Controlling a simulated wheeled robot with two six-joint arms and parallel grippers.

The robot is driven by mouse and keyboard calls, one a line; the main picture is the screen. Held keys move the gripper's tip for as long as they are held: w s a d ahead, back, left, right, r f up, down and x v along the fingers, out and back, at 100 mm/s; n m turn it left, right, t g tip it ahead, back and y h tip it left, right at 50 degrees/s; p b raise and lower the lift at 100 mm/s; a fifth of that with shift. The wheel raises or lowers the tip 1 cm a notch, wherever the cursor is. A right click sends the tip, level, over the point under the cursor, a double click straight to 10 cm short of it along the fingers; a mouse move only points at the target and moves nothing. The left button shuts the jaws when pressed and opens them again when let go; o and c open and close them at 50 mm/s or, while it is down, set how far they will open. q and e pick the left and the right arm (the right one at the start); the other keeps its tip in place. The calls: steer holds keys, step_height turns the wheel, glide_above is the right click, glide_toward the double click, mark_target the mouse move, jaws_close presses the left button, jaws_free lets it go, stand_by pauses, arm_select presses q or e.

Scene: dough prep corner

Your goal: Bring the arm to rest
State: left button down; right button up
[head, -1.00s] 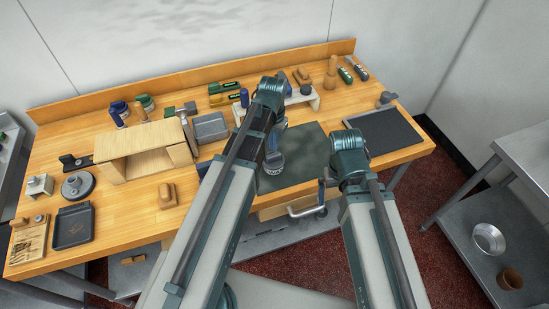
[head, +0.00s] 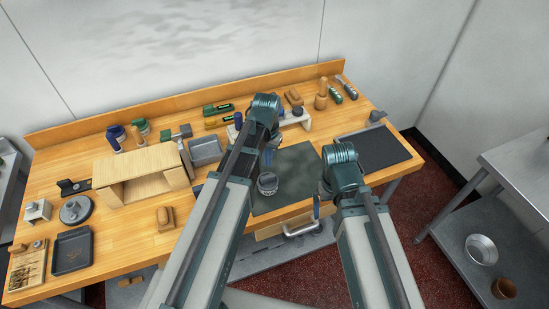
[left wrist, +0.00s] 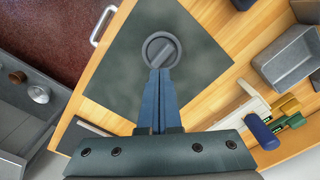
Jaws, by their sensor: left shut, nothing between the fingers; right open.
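My left gripper (left wrist: 162,72) is shut and empty in the left wrist view, its blue fingers together. It points down over a dark mat (left wrist: 205,62), and its tips overlap the near edge of a round grey piece with a bar across it (left wrist: 161,48); I cannot tell whether they touch. In the head view my left gripper (head: 269,163) is mostly hidden by its arm, just above the round piece (head: 267,185) on the mat (head: 296,172). My right gripper (head: 317,207) is open; only a blue sliver shows below its wrist, near the table's front edge.
A wooden box (head: 140,170), a grey bin (head: 206,150) and a white rack (head: 296,119) stand left of and behind the mat. A dark tray (head: 375,148) lies to the right. A drawer handle (head: 302,231) juts from the front. Bare tabletop shows at left centre.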

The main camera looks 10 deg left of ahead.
arm_select(q)
steer(key=s+d+f+b, duration=0.2)
steer(key=s+d, duration=0.3)
steer(key=s, duration=0.2)
steer(key=s+d+f+m+y+b, duration=0.1)
steer(key=s+d+f+b, duration=0.2)
steer(key=s+d, duration=0.2)
steer(key=shift+s+f+m, duration=0.25)
steer(key=shift+s+m, duration=0.05)
steer(key=shift+s, duration=0.7)
stand_by(0.6)
